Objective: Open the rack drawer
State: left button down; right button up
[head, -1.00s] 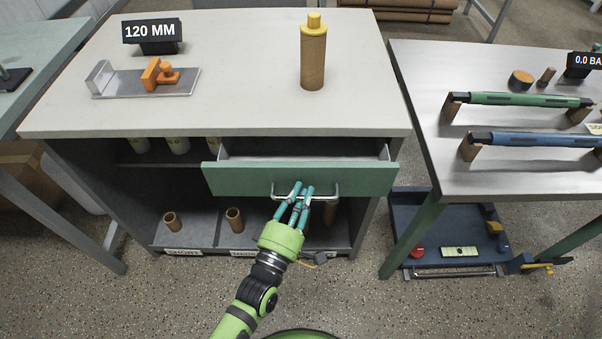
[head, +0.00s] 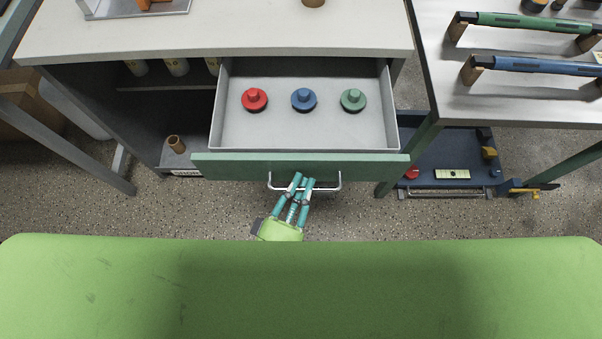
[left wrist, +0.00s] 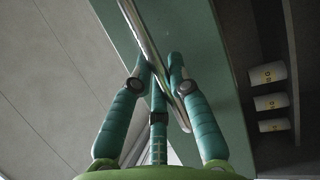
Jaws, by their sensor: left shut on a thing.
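The rack drawer (head: 230,165) has a green front and a grey inside, and it stands pulled well out from under the rack's top. Its metal bar handle (head: 333,187) runs along the front; it also crosses the left wrist view (left wrist: 141,30). My left gripper (head: 303,181) is at the handle, with its teal fingers shut on the bar. In the drawer lie a red knobbed disc (head: 254,99), a blue one (head: 303,98) and a green one (head: 352,100), side by side. My right gripper is not in view.
The rack's pale top (head: 230,30) is above the drawer. A cardboard tube (head: 176,144) stands on its lower shelf. At the right, a metal table (head: 480,95) holds a green-barred and a blue-barred tool. A blue tray (head: 440,150) is beneath it. My green body fills the foreground.

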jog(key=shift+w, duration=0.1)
pick_arm(q)
jog(key=c, duration=1.4)
grip_release()
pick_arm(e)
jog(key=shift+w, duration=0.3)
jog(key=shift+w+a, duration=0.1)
pick_arm(q)
jog(key=v, duration=1.2)
